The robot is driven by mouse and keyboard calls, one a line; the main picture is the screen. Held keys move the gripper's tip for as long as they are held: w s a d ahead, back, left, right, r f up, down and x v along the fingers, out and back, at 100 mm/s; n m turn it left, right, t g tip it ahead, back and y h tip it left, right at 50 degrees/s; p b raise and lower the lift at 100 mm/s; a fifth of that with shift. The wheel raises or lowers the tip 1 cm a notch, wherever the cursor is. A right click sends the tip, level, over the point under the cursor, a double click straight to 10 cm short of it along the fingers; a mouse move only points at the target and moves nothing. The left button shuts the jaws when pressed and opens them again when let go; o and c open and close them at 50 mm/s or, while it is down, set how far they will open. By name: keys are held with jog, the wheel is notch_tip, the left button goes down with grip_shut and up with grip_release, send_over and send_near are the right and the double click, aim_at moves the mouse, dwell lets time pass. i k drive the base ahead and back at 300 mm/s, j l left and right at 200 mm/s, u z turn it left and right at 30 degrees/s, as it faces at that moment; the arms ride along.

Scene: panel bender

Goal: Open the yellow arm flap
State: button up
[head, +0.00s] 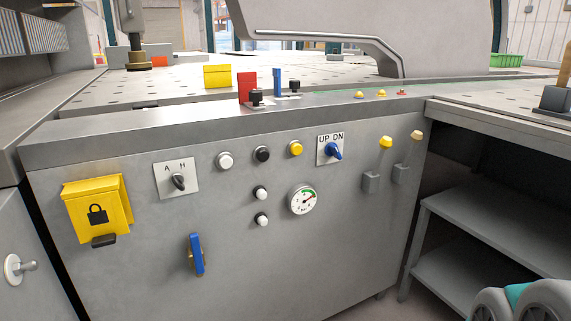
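A yellow flap or cover with a black padlock mark (97,211) is on the left of the grey front panel. It looks closed against its mount, with a dark tab (104,240) at its lower edge. A plain yellow block-shaped piece (217,76) stands on the perforated table above the panel. I cannot tell for sure which of the two is called the arm flap. Grey and teal rounded parts at the lower right seem to be my arm. My gripper's fingertips are not in view, and nothing touches either yellow piece.
A grey shelf unit (480,240) stands at right. The space before the panel looks clear.

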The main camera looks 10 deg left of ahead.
aim_at(98, 219)
jog(key=u, duration=1.95)
